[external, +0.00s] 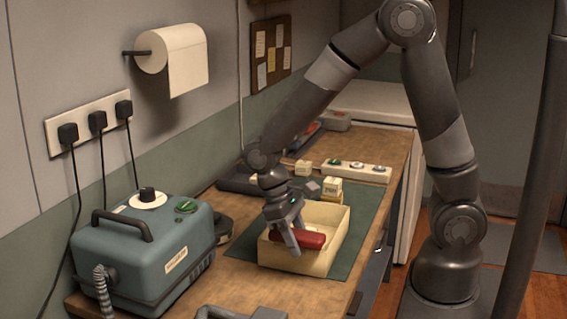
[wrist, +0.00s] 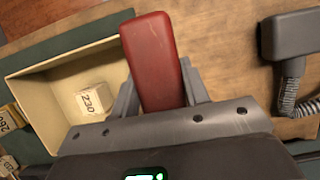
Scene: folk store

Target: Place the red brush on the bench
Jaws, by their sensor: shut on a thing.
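The red brush (external: 309,240) shows as a smooth red block. In the wrist view the red brush (wrist: 153,60) lies between the two fingers of my gripper (wrist: 158,95), which is shut on it. In the external view my gripper (external: 283,240) points down over the cream box (external: 330,263), with the brush at the height of the box's rim. I cannot tell whether the brush touches the box. The wooden bench (external: 240,266) runs along the wall under everything. The brush's underside is hidden.
The cream box (wrist: 30,85) holds a small white labelled block (wrist: 95,98). A green mat (external: 352,215) lies under the box. A blue-grey machine (external: 145,250) with a hose stands at left. A power strip (external: 358,171) lies behind. Bare bench wood shows in front of the box.

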